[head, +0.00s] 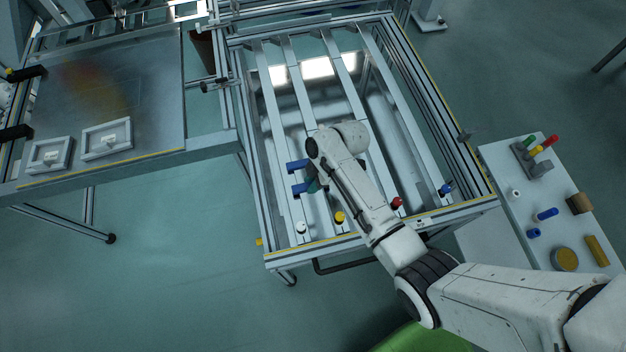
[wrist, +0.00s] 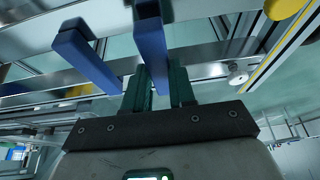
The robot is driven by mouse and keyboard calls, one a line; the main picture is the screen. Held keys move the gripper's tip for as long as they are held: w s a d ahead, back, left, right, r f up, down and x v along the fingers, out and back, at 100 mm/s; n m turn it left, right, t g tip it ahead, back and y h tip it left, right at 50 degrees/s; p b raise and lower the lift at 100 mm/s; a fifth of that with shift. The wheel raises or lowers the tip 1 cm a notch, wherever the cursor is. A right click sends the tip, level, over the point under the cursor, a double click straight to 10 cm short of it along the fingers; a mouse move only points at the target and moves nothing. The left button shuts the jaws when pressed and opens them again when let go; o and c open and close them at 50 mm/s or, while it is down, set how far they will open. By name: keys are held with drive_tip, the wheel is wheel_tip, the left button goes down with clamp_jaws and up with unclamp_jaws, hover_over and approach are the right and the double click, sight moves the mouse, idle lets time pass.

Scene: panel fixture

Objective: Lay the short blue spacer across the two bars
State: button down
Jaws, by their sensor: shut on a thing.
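My gripper (head: 316,184) is near the left bars of the frame in the head view. In the wrist view, its two dark green fingers (wrist: 158,88) are shut on a blue spacer (wrist: 150,45), which extends away from the fingers. The held spacer also shows in the head view (head: 302,188). Another blue piece (wrist: 84,55) is beside it, apart from the fingers, and shows just above it in the head view (head: 296,166). The left bar (head: 271,100) and the bar beside it (head: 296,82) run lengthwise. I cannot tell whether the held spacer touches them.
White (head: 301,227), yellow (head: 340,217), red (head: 397,203) and blue (head: 445,189) knobs line the frame's near end. A side table (head: 507,174) at right holds several small coloured parts. A workbench (head: 150,70) with two trays stands at left. My arm hides part of the frame.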

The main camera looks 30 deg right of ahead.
drive_tip(key=shift+f+b, duration=0.45)
drive_tip(key=shift+f, duration=0.15)
drive_tip(key=c, duration=0.8)
unclamp_jaws()
drive_tip(key=shift+c, duration=0.2)
drive_tip(key=v, duration=1)
drive_tip(key=shift+r, duration=0.4)
drive_tip(key=shift+d, duration=0.15)
drive_tip(key=s+d+r+m+h, duration=0.1)
drive_tip(key=s+r+m+h, duration=0.1)
drive_tip(key=s+m, duration=0.5)
drive_tip(key=s+d+r+m+h, duration=0.2)
drive_tip(key=s+m, duration=0.6)
drive_tip(key=s, duration=0.6)
drive_tip(key=shift+s+h, duration=0.3)
drive_tip(key=shift+s, duration=0.05)
